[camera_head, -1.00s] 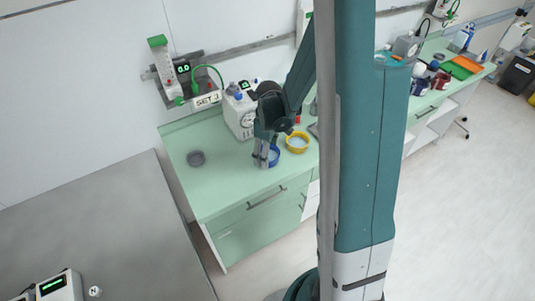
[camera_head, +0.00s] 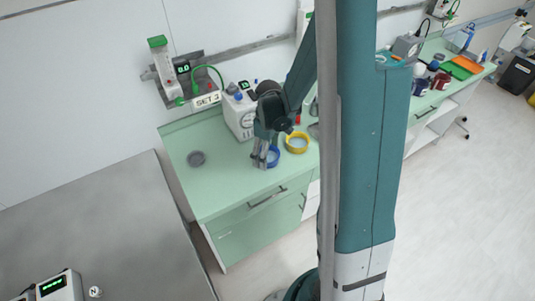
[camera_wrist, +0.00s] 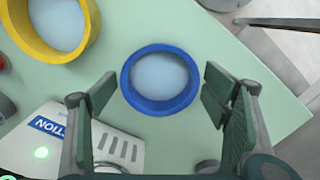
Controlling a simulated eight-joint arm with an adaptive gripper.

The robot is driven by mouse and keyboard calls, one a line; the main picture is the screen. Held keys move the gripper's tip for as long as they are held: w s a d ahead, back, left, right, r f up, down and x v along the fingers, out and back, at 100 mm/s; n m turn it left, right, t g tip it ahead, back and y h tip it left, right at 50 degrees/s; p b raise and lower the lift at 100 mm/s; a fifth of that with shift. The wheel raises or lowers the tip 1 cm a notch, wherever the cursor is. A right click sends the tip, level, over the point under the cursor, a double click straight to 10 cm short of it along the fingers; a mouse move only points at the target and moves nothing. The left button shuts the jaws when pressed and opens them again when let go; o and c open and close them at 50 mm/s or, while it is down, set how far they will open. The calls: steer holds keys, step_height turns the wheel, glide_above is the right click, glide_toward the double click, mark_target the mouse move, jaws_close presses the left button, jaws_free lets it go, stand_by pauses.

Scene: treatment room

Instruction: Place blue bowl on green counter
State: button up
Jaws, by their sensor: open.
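The blue bowl (camera_head: 274,156) stands upright on the green counter (camera_head: 225,182), partly hidden by my gripper in the head view. In the wrist view the blue bowl (camera_wrist: 160,79) shows whole, with a pale blue inside. My gripper (camera_head: 262,164) is over the counter at the bowl's left side in the head view. In the wrist view my gripper (camera_wrist: 160,95) is open and empty, with one finger pad on each side of the bowl's near part. I cannot tell whether a finger touches the rim.
A yellow bowl (camera_head: 297,143) stands close to the blue bowl. A white machine (camera_head: 239,115) is at the back. The front middle of the counter is clear. A grey table (camera_head: 100,220) stands at the left.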

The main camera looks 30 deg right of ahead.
step_height(320, 180, up, 12)
steer(key=shift+d+p, duration=0.15)
steer(key=shift+p, duration=0.15)
stand_by(0.5)
steer(key=shift+f, duration=0.1)
stand_by(0.5)
steer(key=s+a+r+m+t, duration=0.6)
steer(key=s+a+r+t, duration=0.1)
steer(key=s+a+r, duration=0.9)
steer(key=shift+v, duration=1.2)
steer(key=shift+w+a+r, duration=0.1)
